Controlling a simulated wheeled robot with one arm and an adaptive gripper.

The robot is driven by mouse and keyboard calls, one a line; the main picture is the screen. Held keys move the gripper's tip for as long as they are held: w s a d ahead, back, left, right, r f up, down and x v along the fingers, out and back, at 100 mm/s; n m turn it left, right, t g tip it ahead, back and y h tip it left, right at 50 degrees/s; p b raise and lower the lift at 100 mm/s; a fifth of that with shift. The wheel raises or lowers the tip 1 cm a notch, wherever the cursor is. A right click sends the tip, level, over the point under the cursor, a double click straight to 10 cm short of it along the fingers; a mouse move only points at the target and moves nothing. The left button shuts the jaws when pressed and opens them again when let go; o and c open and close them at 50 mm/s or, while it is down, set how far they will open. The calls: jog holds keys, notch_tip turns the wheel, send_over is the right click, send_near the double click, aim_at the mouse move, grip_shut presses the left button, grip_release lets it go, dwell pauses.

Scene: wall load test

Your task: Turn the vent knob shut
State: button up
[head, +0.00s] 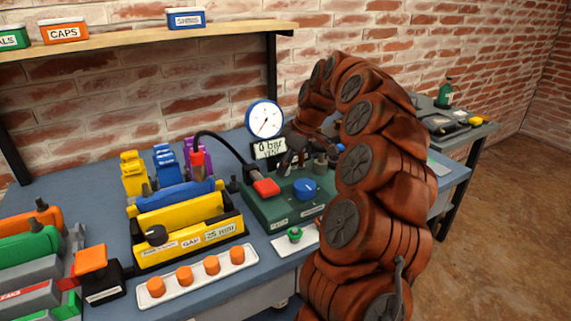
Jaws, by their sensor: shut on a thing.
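A green test box (270,212) stands on the blue-grey bench, with a blue round knob (305,187) and a red block (266,187) on its top. A white dial gauge (264,119) rises behind it, above a small sign (269,149) that seems to read "0 bar VENT". My gripper (291,163) reaches down over the back of the box, its dark fingers shut on a small part there, which I take for the vent knob. The fingers mostly hide that part, and its angle cannot be told. A grey fitting (320,166) stands just right of the fingers.
A yellow rack (190,245) and a white tray with several orange caps (197,275) lie left of the box. A black hose (222,142) arches beside the gauge. A green knob on a white plate (294,236) is in front. A shelf (130,42) runs above.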

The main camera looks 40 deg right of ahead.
jog(key=shift+m, duration=0.3)
jog(key=m+h+b, duration=0.1)
jog(key=m, duration=0.1)
jog(key=shift+s+f+m+b, duration=0.1)
jog(key=shift+m+b, duration=0.2)
jog(key=m+h, duration=0.1)
jog(key=m, duration=0.1)
jog(key=m+h+b, duration=0.1)
jog(key=m, duration=0.2)
jog(key=shift+a+t, duration=0.1)
jog(key=shift+t, duration=0.3)
jog(key=m+h, duration=0.2)
jog(key=m, duration=0.3)
jog(key=shift+a, duration=0.1)
jog(key=shift+m+g+h, duration=0.35)
jog(key=shift+m, duration=0.75)
jog(key=shift+m+g+h, duration=0.35)
jog(key=shift+m, duration=0.75)
jog(key=shift+a+r, duration=0.1)
jog(key=shift+r, duration=0.1)
jog(key=o, duration=1.1)
jog(key=shift+f, duration=0.1)
jog(key=shift+o, duration=0.2)
